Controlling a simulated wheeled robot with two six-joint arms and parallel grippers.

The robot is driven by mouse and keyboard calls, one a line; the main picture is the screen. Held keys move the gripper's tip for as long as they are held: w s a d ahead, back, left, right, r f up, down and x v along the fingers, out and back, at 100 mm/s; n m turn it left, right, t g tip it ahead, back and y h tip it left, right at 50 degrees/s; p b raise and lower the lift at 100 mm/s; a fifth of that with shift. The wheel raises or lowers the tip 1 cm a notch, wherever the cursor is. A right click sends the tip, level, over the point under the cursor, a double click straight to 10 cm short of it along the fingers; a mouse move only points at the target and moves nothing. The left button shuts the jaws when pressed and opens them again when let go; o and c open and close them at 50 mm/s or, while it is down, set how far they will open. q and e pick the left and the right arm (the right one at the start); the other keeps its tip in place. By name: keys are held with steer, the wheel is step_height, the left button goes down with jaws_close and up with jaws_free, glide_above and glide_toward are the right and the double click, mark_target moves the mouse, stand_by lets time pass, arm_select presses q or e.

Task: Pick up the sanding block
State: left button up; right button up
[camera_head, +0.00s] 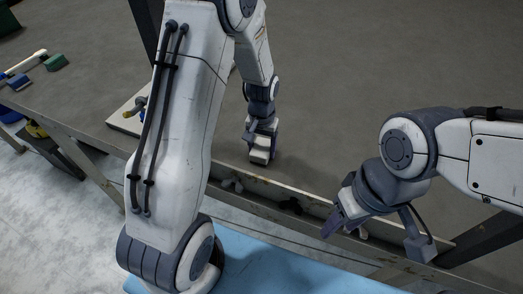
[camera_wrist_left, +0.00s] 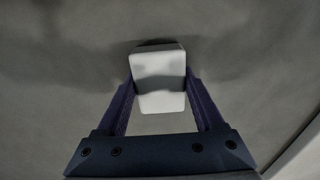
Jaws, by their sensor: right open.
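A pale grey-white block, which looks like the sanding block (camera_head: 260,156), is on the grey table (camera_head: 350,60) near its front edge. It also shows in the left wrist view (camera_wrist_left: 157,72), between the two dark purple fingers. My left gripper (camera_head: 262,147) points down over the block, with one finger on each side of it. The fingertips are very close to its sides; whether they press on it cannot be told. My right gripper (camera_head: 333,224) is open and empty by the table's front edge, to the right of the block.
Green (camera_head: 56,62) and blue (camera_head: 18,82) items lie at far left. A metal channel (camera_head: 270,187) with dark bits runs along the front edge. The table behind the block is clear.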

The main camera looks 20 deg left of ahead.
mark_target(260, 148)
arm_select(q)
steer(key=c, duration=0.4)
steer(key=shift+r, duration=0.15)
steer(key=shift+w+r, duration=0.1)
steer(key=shift+r, duration=0.15)
steer(key=r+b, duration=0.1)
steer(key=r, duration=0.1)
steer(key=s+r+b, duration=0.1)
steer(key=shift+a+r+b, duration=0.15)
steer(key=shift+r+b, duration=0.15)
steer(key=shift+r, duration=0.05)
steer(key=s+a+r+b, duration=0.2)
steer(key=s+r, duration=0.4)
steer(key=s, duration=0.4)
steer(key=shift+s+r+b, duration=0.3)
steer(key=shift+b, duration=0.2)
steer(key=shift+a, duration=0.1)
